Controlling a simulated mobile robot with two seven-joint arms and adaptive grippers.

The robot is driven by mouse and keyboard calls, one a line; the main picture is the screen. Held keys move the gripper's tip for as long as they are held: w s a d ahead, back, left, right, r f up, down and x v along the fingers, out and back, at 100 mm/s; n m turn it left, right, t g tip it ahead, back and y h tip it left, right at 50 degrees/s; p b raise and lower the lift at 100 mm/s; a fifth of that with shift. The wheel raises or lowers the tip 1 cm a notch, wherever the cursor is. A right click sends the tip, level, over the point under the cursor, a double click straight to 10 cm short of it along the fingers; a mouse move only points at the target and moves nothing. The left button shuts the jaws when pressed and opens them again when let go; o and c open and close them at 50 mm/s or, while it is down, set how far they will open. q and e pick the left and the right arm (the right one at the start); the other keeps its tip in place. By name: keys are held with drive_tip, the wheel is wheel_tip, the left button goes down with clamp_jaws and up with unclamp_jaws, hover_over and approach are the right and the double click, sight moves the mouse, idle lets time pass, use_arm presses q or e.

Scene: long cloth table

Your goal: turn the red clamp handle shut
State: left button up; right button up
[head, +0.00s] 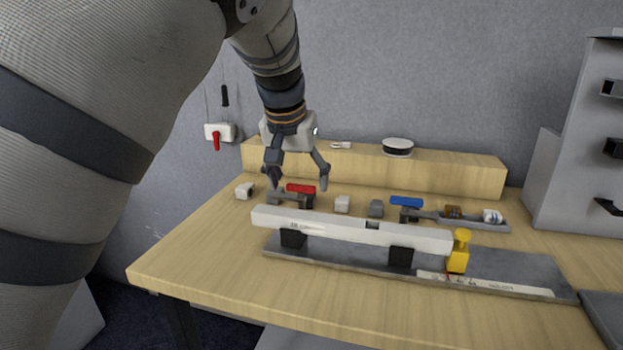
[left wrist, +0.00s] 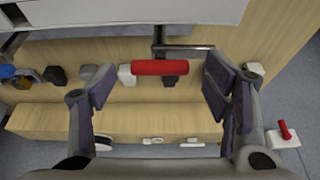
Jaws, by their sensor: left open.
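The red clamp handle (head: 301,188) is a short red bar on a small dark clamp (head: 288,198) at the back left of the table, behind a long white beam. My left gripper (head: 299,183) points down over it, fingers spread open to either side. In the left wrist view the red handle (left wrist: 160,67) lies crosswise between the open fingers (left wrist: 157,82), with a gap at each end. The fingers look apart from it, and the gripper is empty. Part of the clamp is hidden under the handle. My right gripper is not in view.
The white beam (head: 350,228) rests on black blocks in front of the clamp, with a yellow piece (head: 459,252) at its right end. A blue-handled clamp (head: 406,202) and small blocks stand to the right. A wooden ledge (head: 450,168) runs behind. A red-levered box (head: 219,132) hangs on the wall.

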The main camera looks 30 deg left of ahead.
use_arm(q)
drive_tip(key=shift+w+f, duration=0.2)
drive_tip(key=shift+f, duration=0.1)
drive_tip(key=c, duration=1.2)
drive_tip(key=shift+o, duration=0.2)
